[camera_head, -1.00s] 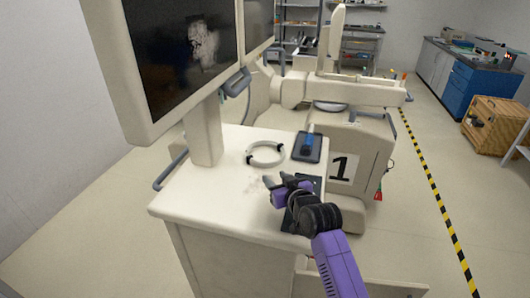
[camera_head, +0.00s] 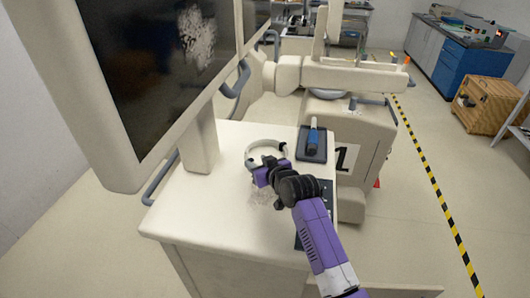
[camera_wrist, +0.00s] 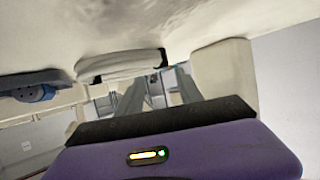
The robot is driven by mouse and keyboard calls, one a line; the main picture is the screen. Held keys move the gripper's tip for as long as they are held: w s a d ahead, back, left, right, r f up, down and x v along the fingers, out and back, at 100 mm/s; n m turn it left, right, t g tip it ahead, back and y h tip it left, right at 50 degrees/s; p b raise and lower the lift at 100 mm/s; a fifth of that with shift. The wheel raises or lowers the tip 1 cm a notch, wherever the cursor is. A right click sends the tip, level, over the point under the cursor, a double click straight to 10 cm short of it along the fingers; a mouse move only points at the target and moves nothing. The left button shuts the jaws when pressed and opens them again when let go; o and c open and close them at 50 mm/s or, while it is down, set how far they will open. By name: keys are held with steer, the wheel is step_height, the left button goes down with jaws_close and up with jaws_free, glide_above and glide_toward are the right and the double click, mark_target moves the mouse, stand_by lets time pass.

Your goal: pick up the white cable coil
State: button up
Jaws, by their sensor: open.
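The white cable coil (camera_head: 249,153) lies flat on the cream cart top (camera_head: 232,212), in front of the monitor post, with dark bands on its ring. My gripper (camera_head: 266,163) is over the near side of the coil and hides part of it; its fingertips are hard to make out there. In the wrist view, which looks upside down, the coil (camera_wrist: 118,66) is at upper centre, close to the fingers. My gripper (camera_wrist: 160,88) is open there, with nothing seen between its two fingers.
A dark panel partly shows under my arm. The cart top's front left is clear.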

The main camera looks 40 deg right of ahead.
mark_target(249, 157)
steer(key=shift+p+x, duration=0.3)
steer(key=shift+x, duration=2.65)
steer(key=shift+r, duration=0.1)
jaws_close()
